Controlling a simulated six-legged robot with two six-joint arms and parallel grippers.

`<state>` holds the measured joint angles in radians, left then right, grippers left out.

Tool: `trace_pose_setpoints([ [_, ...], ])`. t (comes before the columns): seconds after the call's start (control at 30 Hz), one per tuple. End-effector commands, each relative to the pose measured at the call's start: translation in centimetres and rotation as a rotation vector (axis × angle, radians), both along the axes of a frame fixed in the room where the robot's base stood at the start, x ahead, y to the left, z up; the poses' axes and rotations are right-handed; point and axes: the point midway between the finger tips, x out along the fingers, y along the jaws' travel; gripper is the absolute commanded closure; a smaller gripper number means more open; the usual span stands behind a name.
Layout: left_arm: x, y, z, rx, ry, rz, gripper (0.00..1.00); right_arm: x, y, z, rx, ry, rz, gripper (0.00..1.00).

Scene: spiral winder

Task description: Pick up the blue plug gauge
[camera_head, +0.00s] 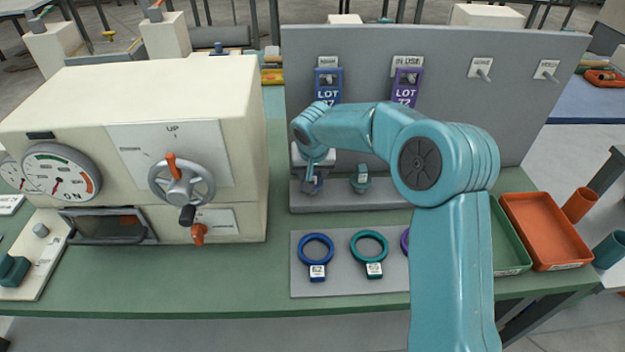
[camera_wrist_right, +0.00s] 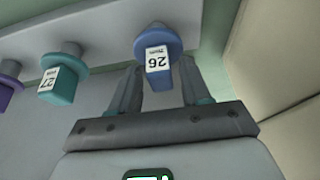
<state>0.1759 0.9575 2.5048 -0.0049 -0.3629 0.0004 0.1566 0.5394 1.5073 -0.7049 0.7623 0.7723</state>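The blue plug gauge (camera_wrist_right: 172,40) stands in the grey holder, its handle labelled 26 facing my right gripper. In the head view the blue plug gauge (camera_head: 318,186) is partly hidden behind my right gripper (camera_head: 312,176). In the right wrist view my right gripper (camera_wrist_right: 158,86) is open, with one finger on either side of the line to the handle. The handle's end sits near the gap between the fingertips; I cannot tell whether they touch it. My left gripper is not in view.
A teal plug gauge (camera_head: 361,180), labelled 27, stands beside the blue one, with a purple one (camera_wrist_right: 7,92) beyond it. Blue (camera_head: 316,247) and teal (camera_head: 369,246) rings lie in front. A cream machine (camera_head: 240,190) stands close left. Green and orange trays (camera_head: 552,262) are right.

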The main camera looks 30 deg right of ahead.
Motion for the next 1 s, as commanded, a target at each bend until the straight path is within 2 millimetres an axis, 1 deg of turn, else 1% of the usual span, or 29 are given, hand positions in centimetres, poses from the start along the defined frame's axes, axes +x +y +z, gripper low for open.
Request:
trace_pose_setpoints([
  [0.03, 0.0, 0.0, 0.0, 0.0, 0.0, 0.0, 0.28, 0.0, 0.0, 0.0, 0.0, 0.0, 0.0, 0.71],
  [0.07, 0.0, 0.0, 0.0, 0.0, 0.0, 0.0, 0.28, 0.0, 0.0, 0.0, 0.0, 0.0, 0.0, 0.8],
  [0.1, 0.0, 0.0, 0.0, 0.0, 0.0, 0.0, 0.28, 0.0, 0.0, 0.0, 0.0, 0.0, 0.0, 0.94],
  [0.13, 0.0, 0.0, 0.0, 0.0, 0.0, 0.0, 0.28, 0.0, 0.0, 0.0, 0.0, 0.0, 0.0, 1.0],
  [0.43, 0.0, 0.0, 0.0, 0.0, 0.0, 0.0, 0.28, 0.0, 0.0, 0.2, -0.001, -0.001, 0.0, 1.0],
  [0.57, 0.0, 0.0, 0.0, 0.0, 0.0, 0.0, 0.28, 0.1, 0.0, 1.0, -0.001, -0.004, 0.0, 1.0],
  [0.67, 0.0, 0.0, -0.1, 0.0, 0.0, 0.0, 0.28, 0.1, 0.0, 2.5, -0.001, -0.006, 0.0, 1.0],
  [0.77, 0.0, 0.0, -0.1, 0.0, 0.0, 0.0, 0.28, 0.1, 0.0, 4.7, -0.001, -0.006, -0.001, 1.0],
  [0.87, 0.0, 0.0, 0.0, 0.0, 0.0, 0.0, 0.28, 0.1, 0.0, 7.8, -0.001, -0.008, -0.001, 1.0],
  [1.0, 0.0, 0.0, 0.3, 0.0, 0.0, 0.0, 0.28, 0.1, 0.0, 12.5, 0.001, -0.007, 0.0, 1.0],
])
